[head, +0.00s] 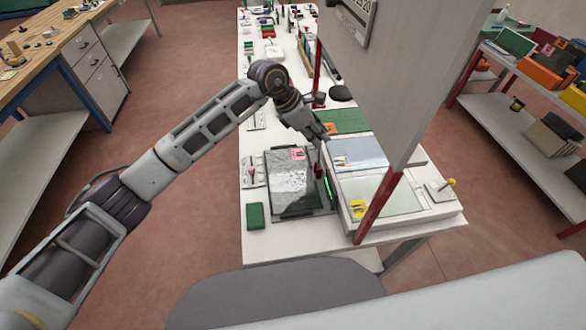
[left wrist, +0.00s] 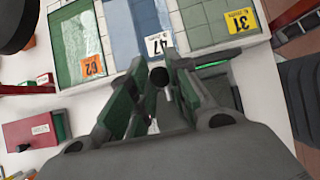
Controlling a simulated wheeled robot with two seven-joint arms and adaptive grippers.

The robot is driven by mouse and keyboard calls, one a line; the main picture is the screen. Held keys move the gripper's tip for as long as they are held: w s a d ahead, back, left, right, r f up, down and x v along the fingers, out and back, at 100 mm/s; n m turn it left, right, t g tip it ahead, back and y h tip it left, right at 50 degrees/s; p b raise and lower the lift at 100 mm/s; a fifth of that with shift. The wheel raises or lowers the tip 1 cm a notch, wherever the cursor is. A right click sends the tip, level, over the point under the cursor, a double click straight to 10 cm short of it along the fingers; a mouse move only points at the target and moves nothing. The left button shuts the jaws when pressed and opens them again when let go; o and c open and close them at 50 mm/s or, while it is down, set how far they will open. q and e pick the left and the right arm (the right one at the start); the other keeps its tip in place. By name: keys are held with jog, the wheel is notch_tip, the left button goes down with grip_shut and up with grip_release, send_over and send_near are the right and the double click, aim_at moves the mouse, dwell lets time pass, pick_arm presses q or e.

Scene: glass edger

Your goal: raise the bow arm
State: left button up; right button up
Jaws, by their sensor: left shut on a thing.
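My left gripper (head: 324,136) reaches over the white table from its far left side. In the left wrist view its two green-padded fingers (left wrist: 150,92) are close together on a dark round-ended part (left wrist: 158,77). This part may belong to the bow arm; my fingers hide most of it, and I cannot make out the whole arm. A dark red upright piece (head: 319,165) shows just below the gripper in the head view. A lit green strip (head: 328,190) stands beside it; it also shows in the left wrist view (left wrist: 212,65). My right gripper is not visible.
A dark-framed glass plate (head: 295,182) lies left of the green strip. A pale tiled tray (head: 415,212) with labelled glass sheets lies right of it. A large grey panel on red posts (head: 380,205) blocks the right side. A green block (head: 255,216) sits near the front edge.

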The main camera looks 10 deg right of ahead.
pick_arm(q)
jog(key=shift+d, duration=0.15)
jog(key=shift+d+b, duration=0.85)
jog(key=shift+d, duration=0.5)
jog(key=o, duration=0.8)
jog(key=shift+a, duration=0.2)
jog(key=shift+a+r, duration=0.5)
jog(key=shift+a, duration=0.65)
jog(key=shift+a+r, duration=0.45)
jog(key=shift+a, duration=0.65)
jog(key=shift+a+r, duration=0.5)
jog(key=shift+a, duration=0.65)
